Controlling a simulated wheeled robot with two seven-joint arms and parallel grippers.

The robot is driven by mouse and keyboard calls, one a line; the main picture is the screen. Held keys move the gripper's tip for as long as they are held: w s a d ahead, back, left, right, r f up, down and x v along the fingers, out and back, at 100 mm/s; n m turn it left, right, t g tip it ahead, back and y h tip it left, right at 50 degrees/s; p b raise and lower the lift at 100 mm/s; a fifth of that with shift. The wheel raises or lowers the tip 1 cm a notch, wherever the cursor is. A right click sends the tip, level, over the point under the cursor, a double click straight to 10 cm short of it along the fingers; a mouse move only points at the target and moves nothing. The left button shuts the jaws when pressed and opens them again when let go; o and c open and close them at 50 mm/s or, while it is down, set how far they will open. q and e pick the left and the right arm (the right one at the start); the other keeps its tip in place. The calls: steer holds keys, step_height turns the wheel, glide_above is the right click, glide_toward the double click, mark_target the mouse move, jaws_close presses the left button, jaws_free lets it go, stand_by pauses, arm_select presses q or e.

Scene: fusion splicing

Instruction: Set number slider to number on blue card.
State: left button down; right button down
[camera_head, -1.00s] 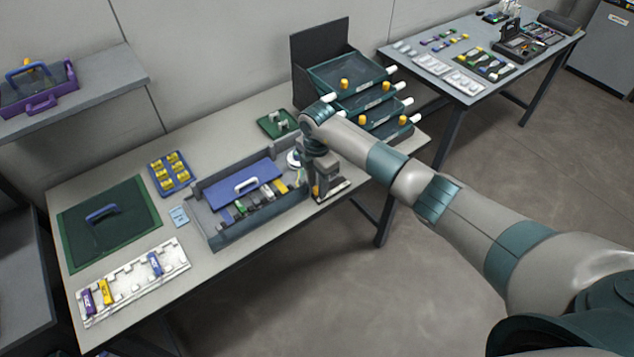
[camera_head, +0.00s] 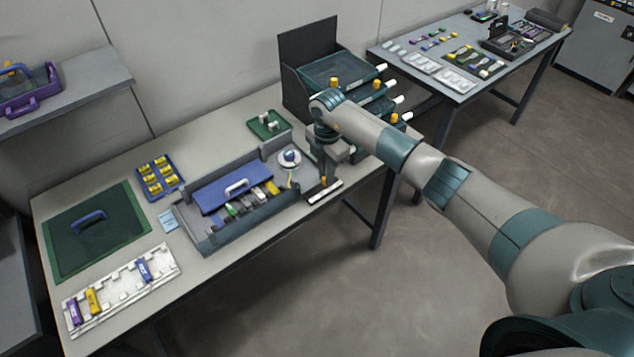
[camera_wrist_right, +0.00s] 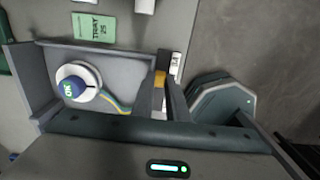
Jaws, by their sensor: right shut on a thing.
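The number slider (camera_head: 325,193) is a pale strip at the table's front edge. My right gripper (camera_head: 324,180) points down over it. In the right wrist view its fingers (camera_wrist_right: 168,98) are shut on the yellow slider knob (camera_wrist_right: 160,78), beside the white strip (camera_wrist_right: 175,66); the digits there are too small to read surely. The light-blue card (camera_head: 168,219) lies flat left of the grey tray; its writing is unreadable. My left gripper is not in view.
A grey open tray (camera_head: 240,236) with a blue lid (camera_head: 224,196) stands left of the gripper. Drawers (camera_head: 340,70) stand behind the arm. A white rack (camera_head: 120,290) lies front left.

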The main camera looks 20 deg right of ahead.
steer(key=shift+a, duration=0.1)
steer(key=c, duration=1.7)
jaws_free()
steer(key=shift+r+b, duration=2.55)
steer(key=shift+r, duration=6.2)
